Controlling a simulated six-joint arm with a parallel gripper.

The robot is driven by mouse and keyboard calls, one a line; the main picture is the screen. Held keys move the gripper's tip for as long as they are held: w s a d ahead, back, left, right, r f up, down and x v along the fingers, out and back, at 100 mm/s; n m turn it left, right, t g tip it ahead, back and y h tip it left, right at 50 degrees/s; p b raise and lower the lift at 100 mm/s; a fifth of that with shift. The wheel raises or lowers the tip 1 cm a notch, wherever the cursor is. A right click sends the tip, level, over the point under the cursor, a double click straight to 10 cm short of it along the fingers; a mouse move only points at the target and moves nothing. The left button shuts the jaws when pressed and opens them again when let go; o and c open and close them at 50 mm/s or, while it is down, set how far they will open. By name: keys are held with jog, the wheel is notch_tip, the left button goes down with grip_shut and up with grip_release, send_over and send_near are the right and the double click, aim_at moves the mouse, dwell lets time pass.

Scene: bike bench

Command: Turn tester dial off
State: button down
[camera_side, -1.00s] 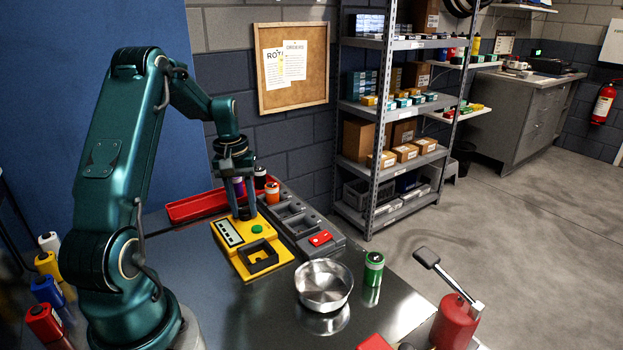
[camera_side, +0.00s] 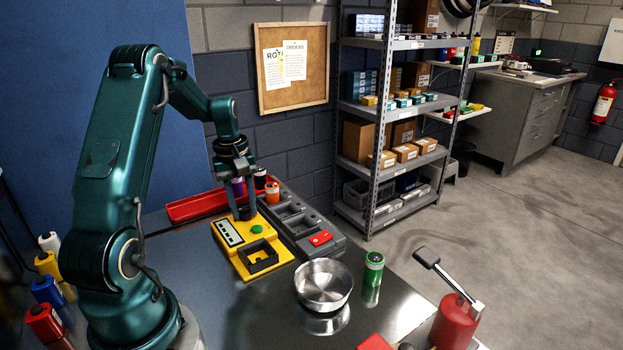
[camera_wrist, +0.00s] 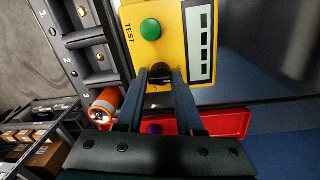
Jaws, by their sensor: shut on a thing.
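The yellow tester (camera_side: 247,240) stands on the metal bench, with a green button (camera_side: 257,229), a display strip and a square black socket (camera_side: 259,256). In the wrist view the tester (camera_wrist: 172,35) shows the word TEST beside its green button (camera_wrist: 151,29). My gripper (camera_side: 243,212) reaches down to the tester's far end. In the wrist view my gripper (camera_wrist: 160,72) has its two fingers shut on the black dial (camera_wrist: 158,76). The fingers hide part of the dial, and I cannot read its pointer setting.
A grey charger tray (camera_side: 304,222) with a red button lies right of the tester. A red tray (camera_side: 192,207), an orange battery (camera_side: 272,192) and other batteries stand behind. A metal bowl (camera_side: 324,284) and a green battery (camera_side: 374,268) are in front.

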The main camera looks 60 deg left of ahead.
jog(key=shift+s+a, duration=0.1)
jog(key=shift+a, duration=0.05)
jog(key=c, duration=0.7)
grip_release()
jog(key=shift+o, duration=0.6)
jog(key=shift+r, duration=0.1)
jog(key=shift+s+r, duration=0.15)
jog(key=shift+r, duration=2.35)
